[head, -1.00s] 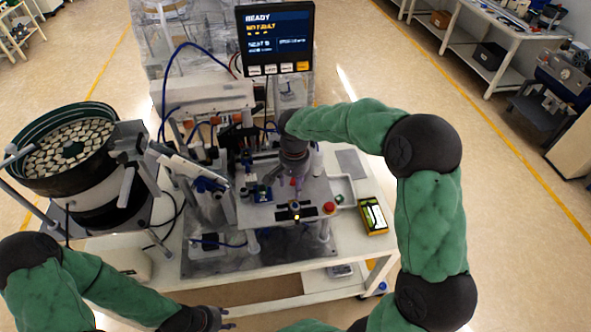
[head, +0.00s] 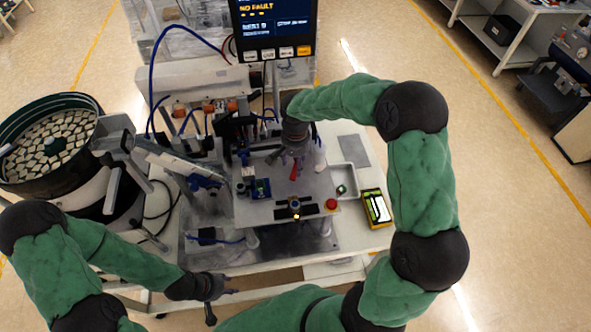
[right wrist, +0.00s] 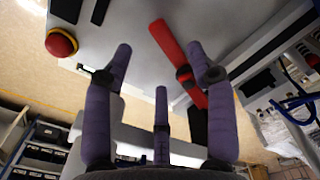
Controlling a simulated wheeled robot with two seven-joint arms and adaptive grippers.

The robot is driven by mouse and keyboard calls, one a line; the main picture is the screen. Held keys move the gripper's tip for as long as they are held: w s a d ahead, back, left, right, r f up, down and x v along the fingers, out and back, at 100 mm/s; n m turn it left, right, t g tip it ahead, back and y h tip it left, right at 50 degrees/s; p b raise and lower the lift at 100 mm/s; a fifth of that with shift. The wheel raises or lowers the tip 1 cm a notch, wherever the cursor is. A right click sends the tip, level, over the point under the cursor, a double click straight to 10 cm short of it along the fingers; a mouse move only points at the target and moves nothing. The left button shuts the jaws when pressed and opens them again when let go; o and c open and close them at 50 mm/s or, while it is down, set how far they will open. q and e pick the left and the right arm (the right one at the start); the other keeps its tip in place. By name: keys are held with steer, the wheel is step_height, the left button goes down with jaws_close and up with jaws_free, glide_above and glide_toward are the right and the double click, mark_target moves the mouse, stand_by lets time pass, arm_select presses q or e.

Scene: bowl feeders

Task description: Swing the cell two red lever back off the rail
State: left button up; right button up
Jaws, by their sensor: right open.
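The red lever (head: 294,172) stands on the machine's plate, just below the right gripper in the head view. In the right wrist view the red lever (right wrist: 168,45) runs slantwise, passing behind the right-hand purple finger, with a black part at its lower end. My right gripper (head: 295,158) hangs over the plate; its spread purple fingers (right wrist: 160,62) are open. The lever lies toward the right-hand finger; I cannot tell whether they touch. My left gripper (head: 232,291) is in front of the table, away from the lever; its finger opening is unclear.
A red button (head: 331,204) and a yellow device (head: 376,208) are right of the lever. A small tray (head: 343,180) lies near them. A bowl feeder (head: 50,150) stands at left. The display (head: 272,28) at the back shows NO FAULT.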

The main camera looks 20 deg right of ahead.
mark_target(295, 174)
steer(key=shift+w+f, duration=0.1)
steer(key=shift+f, duration=2.65)
steer(key=shift+c, duration=0.3)
jaws_close()
